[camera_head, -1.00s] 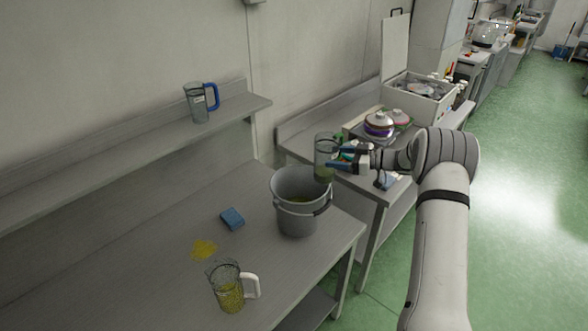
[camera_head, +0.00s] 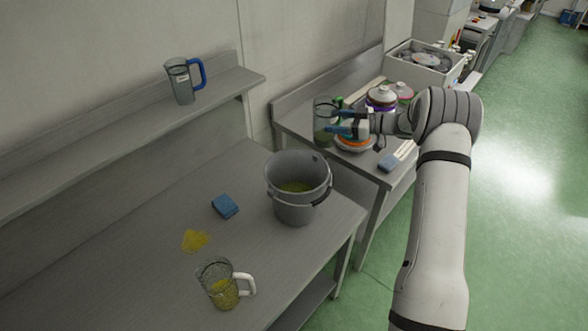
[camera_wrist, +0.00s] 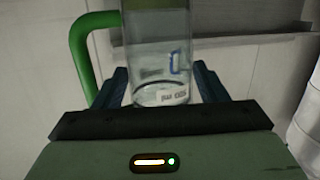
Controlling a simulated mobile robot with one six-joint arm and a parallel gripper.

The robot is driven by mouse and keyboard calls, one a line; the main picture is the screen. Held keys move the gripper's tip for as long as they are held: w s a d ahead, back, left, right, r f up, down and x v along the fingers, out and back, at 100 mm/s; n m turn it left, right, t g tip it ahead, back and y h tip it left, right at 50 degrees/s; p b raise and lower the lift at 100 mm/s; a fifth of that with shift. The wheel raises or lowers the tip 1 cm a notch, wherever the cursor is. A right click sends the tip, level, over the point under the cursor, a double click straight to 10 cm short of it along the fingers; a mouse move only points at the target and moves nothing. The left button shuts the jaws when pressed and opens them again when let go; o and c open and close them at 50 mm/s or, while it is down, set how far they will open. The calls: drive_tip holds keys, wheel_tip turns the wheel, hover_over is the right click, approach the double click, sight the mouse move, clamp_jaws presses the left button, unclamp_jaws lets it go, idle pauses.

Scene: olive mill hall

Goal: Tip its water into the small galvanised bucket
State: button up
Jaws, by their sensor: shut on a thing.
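My gripper (camera_head: 335,122) is shut on a clear jug (camera_head: 323,112) with a green handle (camera_wrist: 85,50). It holds the jug upright in the air, beyond the small grey bucket (camera_head: 299,206) in the head view and apart from its rim. The jug's lower part looks greenish; I cannot clearly tell its water level. In the wrist view the jug (camera_wrist: 158,60) stands between the fingers. The bucket stands on the near metal table, with yellow-green contents in its bottom.
The near table (camera_head: 150,215) also bears a blue sponge (camera_head: 225,206), a yellow spill (camera_head: 195,240) and a white-handled jug (camera_head: 222,290) with yellow contents. A blue-handled jug (camera_head: 181,82) stands on the wall shelf. Lidded pots (camera_head: 382,98) and a crate (camera_head: 425,65) stand on the far table.

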sight(322, 139)
drive_tip(key=shift+s+a+f+n+t+h, duration=0.15)
drive_tip(key=shift+s+n+h, duration=0.15)
drive_tip(key=shift+n, duration=0.2)
drive_tip(key=shift+s+a+f+n+t+h, duration=0.1)
drive_tip(key=shift+s+a+n+t+h, duration=0.1)
drive_tip(key=shift+n+h, duration=0.25)
drive_tip(key=s+f+n+h, duration=0.1)
drive_tip(key=s+a+f+n+t+h+b, duration=0.1)
drive_tip(key=n, duration=0.1)
drive_tip(key=shift+s+a+n, duration=0.15)
drive_tip(key=shift+a+n, duration=0.1)
drive_tip(key=shift+a, duration=0.05)
drive_tip(key=f+b, duration=0.1)
drive_tip(key=b, duration=0.1)
drive_tip(key=shift+f+n+t+b, duration=0.25)
drive_tip(key=shift+f+n+b, duration=0.05)
drive_tip(key=shift+f+n, duration=0.1)
drive_tip(key=shift+a+r+n+h+b, duration=0.1)
drive_tip(key=shift+n+h+b, duration=0.25)
drive_tip(key=shift+b, duration=0.45)
drive_tip(key=t+b, duration=0.1)
drive_tip(key=b, duration=0.2)
drive_tip(key=shift+f+n+h, duration=0.2)
drive_tip(key=shift+n+h, duration=0.1)
drive_tip(key=shift+n, duration=0.05)
drive_tip(key=shift+s+r+b, duration=0.1)
drive_tip(key=shift+r+b, duration=0.1)
drive_tip(key=shift+b, duration=0.3)
